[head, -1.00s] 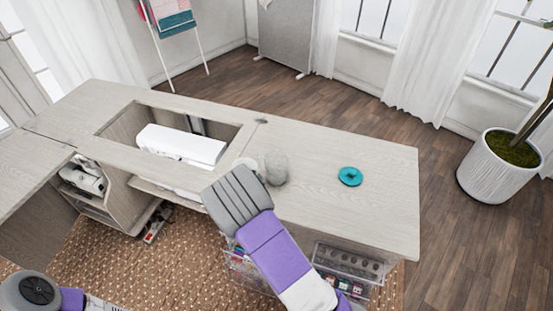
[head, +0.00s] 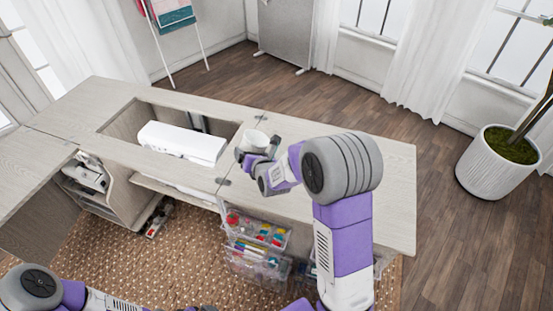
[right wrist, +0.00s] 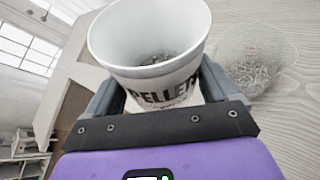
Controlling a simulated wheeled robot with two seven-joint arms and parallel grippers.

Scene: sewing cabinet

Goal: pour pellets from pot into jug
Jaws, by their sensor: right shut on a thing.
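The white pot (right wrist: 152,35), marked with dark letters, is between the fingers of my right gripper (right wrist: 160,100), which is shut on it. It looks upright, open end up, with grey pellets (right wrist: 158,58) low inside. In the head view the pot (head: 257,137) is over the desk, to the right of the opening. The clear jug (right wrist: 257,58) stands on the desk just to the right of the pot in the right wrist view, and grey pellets show through its wall. I cannot make the jug out clearly in the head view. My left gripper is out of the picture.
The pale desk (head: 392,170) has a sunken opening with a white machine (head: 180,143) left of the pot. Clear drawers (head: 256,245) stand below the front edge. A potted plant (head: 497,165) stands far right. My right arm covers part of the desk's right side.

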